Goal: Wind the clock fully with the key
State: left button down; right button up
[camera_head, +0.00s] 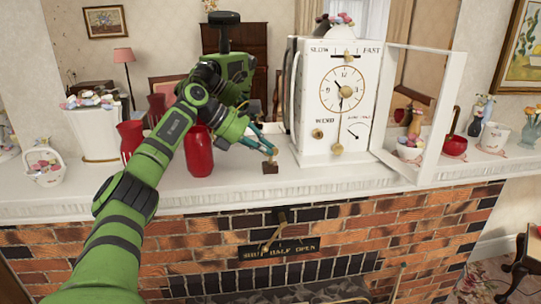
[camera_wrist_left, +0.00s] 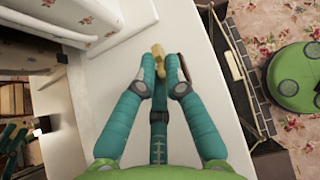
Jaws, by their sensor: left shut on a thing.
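The white clock (camera_head: 316,95) stands on the mantel, with its framed front door (camera_head: 453,100) swung open to the right. Its round dial (camera_head: 343,90) is exposed, and a brass fitting (camera_head: 317,133) sits lower left by the lettering "WIND". My left gripper (camera_head: 268,150) is left of the clock, low over the mantel, shut on the brass key (camera_head: 271,160). The key also shows at the fingertips in the left wrist view (camera_wrist_left: 157,52). A small dark block (camera_head: 270,168) is just below the key; I cannot tell whether they touch. My right gripper is not in view.
The white mantel (camera_head: 220,185) has its front edge above the brick fireplace (camera_head: 400,220). Red vases (camera_head: 199,152) stand behind my left arm. A flower basket (camera_head: 45,167) is at left; a red pot (camera_head: 454,146) and cups are at right.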

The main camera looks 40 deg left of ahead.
pick_arm(q)
jog(key=shift+r+p, duration=0.65)
jog(key=shift+r, duration=0.05)
jog(key=shift+s+d+r, duration=0.1)
jog(key=shift+d+r, duration=0.05)
jog(key=shift+r, duration=0.25)
jog(key=shift+r+p, duration=0.25)
jog(key=shift+p, duration=0.2)
jog(key=shift+r, duration=0.15)
jog(key=shift+r, duration=0.45)
